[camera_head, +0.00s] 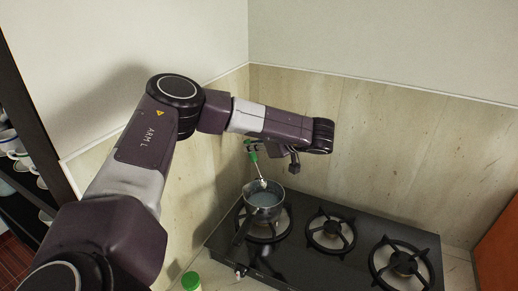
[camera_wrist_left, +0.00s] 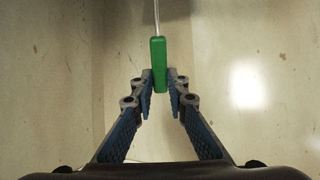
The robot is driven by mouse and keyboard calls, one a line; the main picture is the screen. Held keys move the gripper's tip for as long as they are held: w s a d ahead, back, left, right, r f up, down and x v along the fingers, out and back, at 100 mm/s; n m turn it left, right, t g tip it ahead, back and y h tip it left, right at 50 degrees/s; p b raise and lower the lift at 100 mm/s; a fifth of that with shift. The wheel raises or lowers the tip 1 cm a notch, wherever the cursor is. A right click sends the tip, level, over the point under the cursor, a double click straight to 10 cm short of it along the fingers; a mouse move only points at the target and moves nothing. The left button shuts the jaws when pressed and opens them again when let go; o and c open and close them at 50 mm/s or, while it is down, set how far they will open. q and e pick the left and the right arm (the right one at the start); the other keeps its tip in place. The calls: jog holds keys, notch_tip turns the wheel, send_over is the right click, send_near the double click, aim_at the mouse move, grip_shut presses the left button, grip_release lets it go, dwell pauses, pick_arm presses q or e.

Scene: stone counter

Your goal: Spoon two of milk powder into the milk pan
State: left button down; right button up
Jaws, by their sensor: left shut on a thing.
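My left gripper (camera_head: 251,148) is shut on the green handle of a spoon (camera_head: 259,173), above the far-left burner. The green handle also shows between the fingertips in the left wrist view (camera_wrist_left: 158,65), with a thin metal stem beyond it. The spoon hangs steeply down, its lower end over the milk pan (camera_head: 250,212), with something white near that end. The pan stands on the burner and holds a pale liquid. A container with a green lid (camera_head: 191,281), perhaps the milk powder, stands at the bottom edge, partly cut off. My right gripper is out of view.
The black gas stove (camera_head: 345,254) has two more bare burners to the right of the pan. Stone-panelled walls (camera_head: 420,150) close in behind and to the left. A dark shelf with white cups (camera_head: 10,141) stands at the far left.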

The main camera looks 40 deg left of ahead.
aim_at(249, 141)
pick_arm(q)
jog(key=a+h, duration=0.3)
jog(key=shift+w+f, duration=0.1)
jog(key=shift+w, duration=0.1)
jog(key=shift+w+a+f+g+h, duration=0.1)
jog(key=shift+a+f+h, duration=0.45)
jog(key=shift+h, duration=0.6)
jog(key=shift+w+a+f+g+h, duration=0.1)
jog(key=shift+a+f+h, duration=0.25)
jog(key=shift+a+h, duration=0.65)
jog(key=shift+a+f+g+h, duration=0.1)
jog(key=shift+a+f+h, duration=0.35)
jog(key=shift+h, duration=0.9)
